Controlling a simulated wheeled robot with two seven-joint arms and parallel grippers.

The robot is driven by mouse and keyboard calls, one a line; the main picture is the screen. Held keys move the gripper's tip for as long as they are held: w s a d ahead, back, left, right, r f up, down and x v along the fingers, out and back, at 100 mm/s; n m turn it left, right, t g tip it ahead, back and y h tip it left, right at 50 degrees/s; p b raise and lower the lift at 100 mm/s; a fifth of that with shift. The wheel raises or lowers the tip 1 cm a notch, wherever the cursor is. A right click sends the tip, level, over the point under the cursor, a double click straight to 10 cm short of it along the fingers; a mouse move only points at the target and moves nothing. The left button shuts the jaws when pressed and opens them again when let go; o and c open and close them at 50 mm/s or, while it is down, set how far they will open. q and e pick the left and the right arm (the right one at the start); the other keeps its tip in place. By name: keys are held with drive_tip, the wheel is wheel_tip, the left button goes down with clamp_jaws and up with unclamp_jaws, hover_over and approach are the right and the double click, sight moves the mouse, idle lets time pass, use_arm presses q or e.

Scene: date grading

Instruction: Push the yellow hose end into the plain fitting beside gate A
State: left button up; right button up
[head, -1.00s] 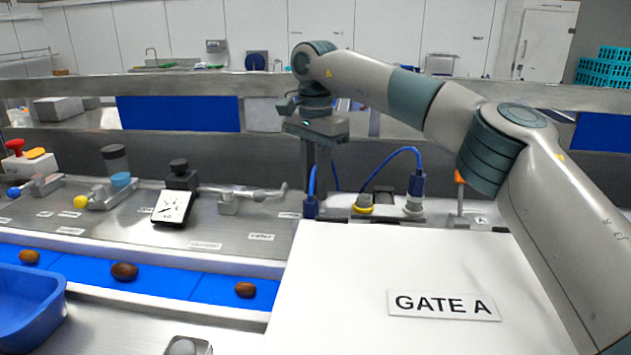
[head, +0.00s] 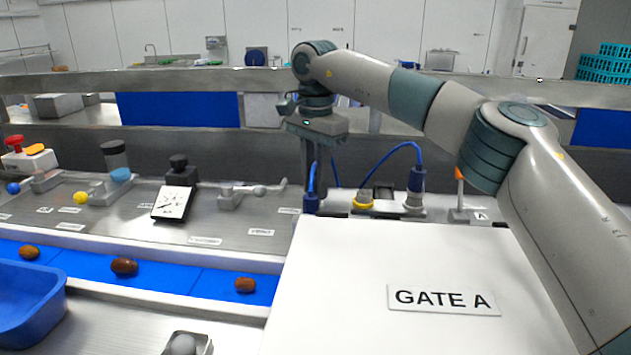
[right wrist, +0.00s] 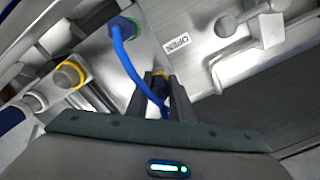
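My right gripper (right wrist: 160,80) reaches over the gate A cover (head: 350,290). Its two dark fingers are closed around the yellow-banded hose end (right wrist: 160,73), with blue hose at it. A yellow-ringed fitting (head: 363,202) stands right of the gripper, also in the right wrist view (right wrist: 70,75). The left gripper is not in view.
A lever (head: 255,191), a dial (head: 174,203) and an orange-topped post (head: 459,190) stand on the deck. A rail (head: 200,83) crosses behind. Dates lie on the blue belt (head: 185,282).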

drive_tip(key=shift+c, duration=0.3)
drive_tip(key=o, duration=1.1)
drive_tip(key=shift+c, duration=0.2)
drive_tip(key=shift+r+p, duration=4.8)
drive_tip(key=shift+r, duration=0.2)
drive_tip(key=shift+f, duration=0.1)
